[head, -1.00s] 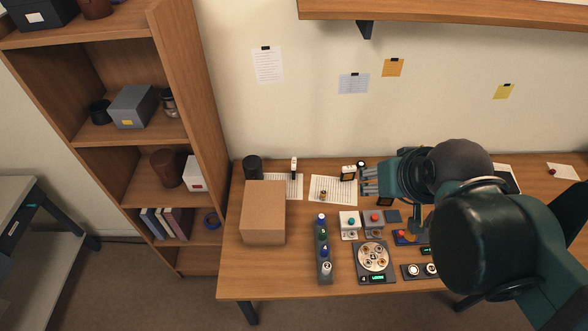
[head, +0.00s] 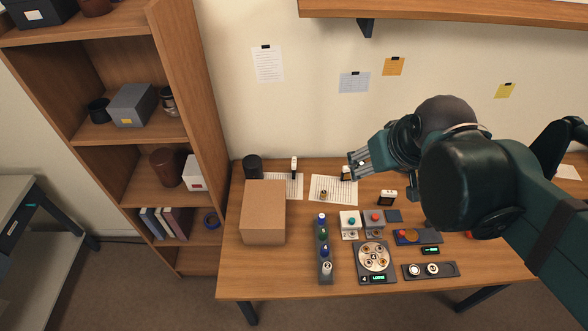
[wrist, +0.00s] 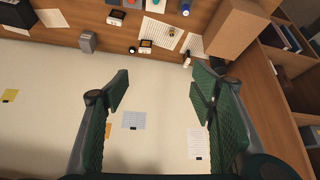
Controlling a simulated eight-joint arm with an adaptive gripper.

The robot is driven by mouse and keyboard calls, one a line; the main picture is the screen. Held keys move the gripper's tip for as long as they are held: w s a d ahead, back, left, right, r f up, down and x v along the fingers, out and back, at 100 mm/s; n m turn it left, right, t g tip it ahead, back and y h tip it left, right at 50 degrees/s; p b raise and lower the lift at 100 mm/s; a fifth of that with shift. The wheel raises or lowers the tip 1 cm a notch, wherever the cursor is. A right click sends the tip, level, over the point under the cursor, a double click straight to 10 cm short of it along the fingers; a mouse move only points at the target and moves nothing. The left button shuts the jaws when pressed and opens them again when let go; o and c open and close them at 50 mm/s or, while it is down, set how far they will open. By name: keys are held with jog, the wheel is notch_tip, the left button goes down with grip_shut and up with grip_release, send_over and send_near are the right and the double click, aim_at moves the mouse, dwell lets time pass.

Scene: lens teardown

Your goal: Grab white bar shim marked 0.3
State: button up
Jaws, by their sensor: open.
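No mark reading 0.3 is legible in either view, so I cannot tell for certain which piece is the shim. A small white-and-black piece (head: 294,164) stands upright at the back of the table, and it also shows in the wrist view (wrist: 187,60). Two other small white-topped dark pieces stand to its right, one by the paper's edge (head: 346,174) and one farther right (head: 387,197). My gripper (head: 357,163) is open and empty, above the back of the table beside the nearer of these two. In the wrist view its spread fingers (wrist: 162,85) face the wall.
A cardboard box (head: 264,211) stands at the table's left. A bottle rack (head: 325,268), a round dial tray (head: 374,262) and button boxes (head: 349,219) fill the middle front. A shelf (head: 440,12) overhangs the back wall. The table's left front is clear.

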jog(key=w+a+f+n+g+b, duration=0.1)
jog(key=w+a+n, duration=0.1)
jog(key=w, duration=0.4)
jog(key=w+a+f+n+g+b, duration=0.1)
jog(key=w+a+n, duration=0.1)
jog(key=w, duration=0.4)
jog(key=n+g+b, duration=0.4)
jog(key=n, duration=0.7)
send_over(294, 161)
jog(key=f, duration=3)
jog(key=shift+s+d+f, duration=0.1)
jog(key=shift+s+f, duration=0.15)
jog(key=shift+s, duration=0.05)
jog(key=shift+w+a+f, duration=0.15)
jog(key=shift+a+f, duration=0.05)
jog(key=shift+f, duration=0.35)
jog(key=shift+f, duration=1.3)
